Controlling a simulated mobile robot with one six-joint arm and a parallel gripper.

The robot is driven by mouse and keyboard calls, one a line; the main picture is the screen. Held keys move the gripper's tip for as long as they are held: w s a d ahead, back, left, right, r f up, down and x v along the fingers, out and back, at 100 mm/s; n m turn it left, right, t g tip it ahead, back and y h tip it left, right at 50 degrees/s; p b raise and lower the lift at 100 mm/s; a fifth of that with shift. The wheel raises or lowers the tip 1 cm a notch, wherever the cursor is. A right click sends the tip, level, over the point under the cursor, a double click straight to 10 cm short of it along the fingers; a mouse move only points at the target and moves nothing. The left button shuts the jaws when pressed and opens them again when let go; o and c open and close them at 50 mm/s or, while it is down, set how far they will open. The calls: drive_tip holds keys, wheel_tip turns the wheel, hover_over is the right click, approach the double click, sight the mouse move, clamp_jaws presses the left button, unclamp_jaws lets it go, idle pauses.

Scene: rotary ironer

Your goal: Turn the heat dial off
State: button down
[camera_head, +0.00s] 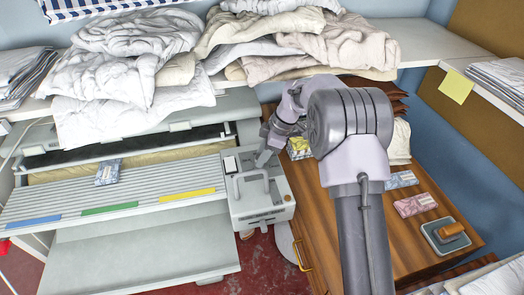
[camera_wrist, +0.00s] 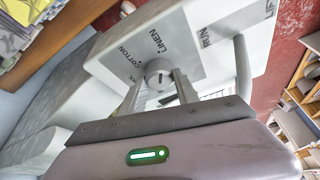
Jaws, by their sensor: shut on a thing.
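The heat dial (camera_wrist: 158,73) is a round pale knob with a dark pointer mark, on the grey control panel (camera_wrist: 205,50). The words COTTON and LINEN are printed beside it. My gripper (camera_wrist: 160,82) has one finger on each side of the dial and is shut on it. In the head view my gripper (camera_head: 263,158) is at the top of the grey control box (camera_head: 262,205) at the right end of the ironer (camera_head: 120,205). The dial is hidden there. I cannot read the exact setting the pointer marks.
A grey bar handle (camera_wrist: 242,68) stands out to the right of the dial, near the word RUN. A shelf with heaped laundry (camera_head: 130,60) is above the ironer. A wooden cabinet top (camera_head: 400,235) with small packets and a tray lies to the right.

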drive_tip(key=shift+n+p, duration=0.45)
drive_tip(key=shift+n, duration=0.15)
drive_tip(key=shift+g, duration=0.3)
drive_tip(key=c, duration=0.9)
unclamp_jaws()
drive_tip(key=p+v, duration=0.6)
drive_tip(key=v, duration=1.1)
drive_tip(key=shift+r, duration=0.25)
